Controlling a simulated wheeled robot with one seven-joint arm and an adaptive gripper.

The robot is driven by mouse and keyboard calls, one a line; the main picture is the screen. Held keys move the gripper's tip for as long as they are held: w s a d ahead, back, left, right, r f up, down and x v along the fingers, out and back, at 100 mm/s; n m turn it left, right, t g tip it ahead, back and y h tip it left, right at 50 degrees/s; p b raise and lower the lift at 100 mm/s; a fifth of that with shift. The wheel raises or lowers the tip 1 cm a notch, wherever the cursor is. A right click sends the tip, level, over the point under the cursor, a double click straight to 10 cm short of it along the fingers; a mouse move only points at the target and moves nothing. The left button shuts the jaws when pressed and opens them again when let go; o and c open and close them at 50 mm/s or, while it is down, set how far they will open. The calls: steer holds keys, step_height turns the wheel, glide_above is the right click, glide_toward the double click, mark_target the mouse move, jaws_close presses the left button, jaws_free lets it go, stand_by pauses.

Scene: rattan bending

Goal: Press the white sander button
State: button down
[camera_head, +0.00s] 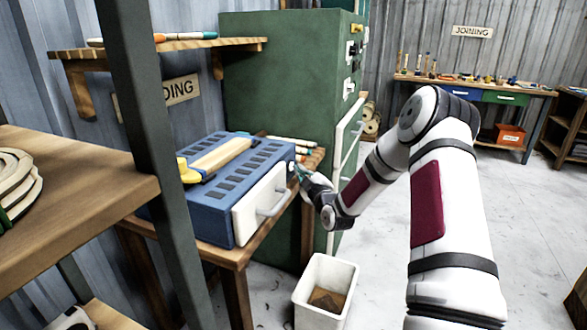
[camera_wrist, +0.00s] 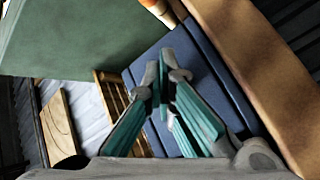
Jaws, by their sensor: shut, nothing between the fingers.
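A blue slotted machine (camera_head: 218,217) with a white front panel and handle (camera_head: 268,203) stands on a wooden bench. It seems to be the sander. My gripper (camera_head: 297,169) is at the right end of this machine, close to its upper front corner. In the wrist view my gripper (camera_wrist: 167,66) has its fingertips together with nothing held, in front of the machine's blue surface (camera_wrist: 205,68). A small white spot (camera_wrist: 171,123) shows between the teal fingers; I cannot tell if it is the button. I cannot make out the button clearly, nor whether the fingertips touch the machine.
A yellow-ended wooden tool (camera_head: 220,157) lies on top of the machine. A tall green cabinet (camera_head: 285,80) stands right behind the bench. A white bin (camera_head: 325,290) is on the floor below my forearm. A dark post and wooden shelf (camera_head: 70,190) are at the left.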

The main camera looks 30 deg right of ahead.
steer(key=shift+s+d+r, duration=0.1)
steer(key=shift+s, duration=0.15)
steer(key=s+d, duration=0.3)
steer(key=s, duration=0.1)
steer(key=shift+s+d+p, duration=0.4)
stand_by(0.5)
steer(key=a+r+g+y+p, duration=0.1)
steer(key=a+r+g+p, duration=0.15)
steer(key=a+r, duration=0.5)
steer(key=s+a+r+m+g+p, duration=0.2)
steer(key=s+a+r+g, duration=0.3)
steer(key=s+a+r, duration=0.5)
steer(key=s+a+r+m+g+p, duration=0.1)
steer(key=s+a, duration=0.3)
steer(key=s, duration=0.8)
steer(key=s+a+r+m+g+y+p, duration=0.1)
steer(key=s+a+r+m+g+p, duration=0.1)
steer(key=s, duration=1)
steer(key=s+a+r+m+g+p, duration=0.1)
steer(key=s+a+r+m+g, duration=0.2)
steer(key=s, duration=0.9)
steer(key=a+g, duration=0.1)
steer(key=a, duration=0.1)
steer(key=shift+s+a+y+p, duration=0.2)
steer(key=shift+a+y+p, duration=0.1)
steer(key=shift+a+p, duration=0.05)
